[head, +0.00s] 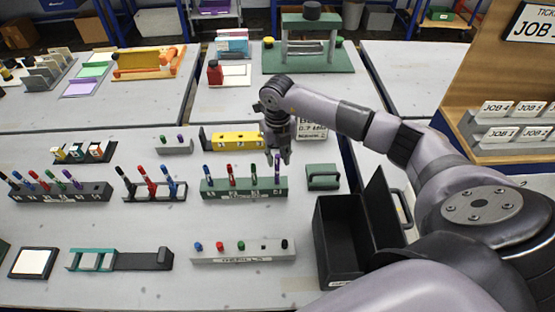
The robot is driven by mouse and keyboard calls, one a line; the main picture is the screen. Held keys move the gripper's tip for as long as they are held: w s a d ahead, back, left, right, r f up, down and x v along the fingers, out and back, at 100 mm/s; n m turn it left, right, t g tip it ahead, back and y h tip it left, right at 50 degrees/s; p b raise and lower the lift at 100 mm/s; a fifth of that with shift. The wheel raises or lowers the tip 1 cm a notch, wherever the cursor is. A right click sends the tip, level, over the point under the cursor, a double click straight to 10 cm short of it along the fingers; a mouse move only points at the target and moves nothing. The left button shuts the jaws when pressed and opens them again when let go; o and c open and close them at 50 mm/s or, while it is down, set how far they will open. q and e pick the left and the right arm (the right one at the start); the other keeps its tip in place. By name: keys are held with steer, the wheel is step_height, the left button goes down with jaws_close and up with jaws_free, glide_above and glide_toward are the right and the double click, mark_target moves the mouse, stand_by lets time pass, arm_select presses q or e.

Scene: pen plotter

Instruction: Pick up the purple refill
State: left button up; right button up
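The grey refill rack (243,258), labelled as refills, stands at the front middle. It shows blue, red, green and black tops; I cannot make out a purple top there. A small grey block (174,147) further back holds a small green piece and a small purple piece (180,138); I cannot tell whether that is the refill. My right gripper (284,158) points down at the back right of the green pen rack (243,190), close to its green and purple pens (277,170). Its fingers are small and dark, so I cannot tell whether it is open. My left gripper is out of view.
An open black box (345,245) stands right of the refill rack. A green block (322,177) sits behind it. A yellow level (235,141) lies behind the green rack. More pen racks (60,192) stand at left. Bare table lies between the front and middle rows.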

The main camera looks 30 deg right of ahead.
jaws_close()
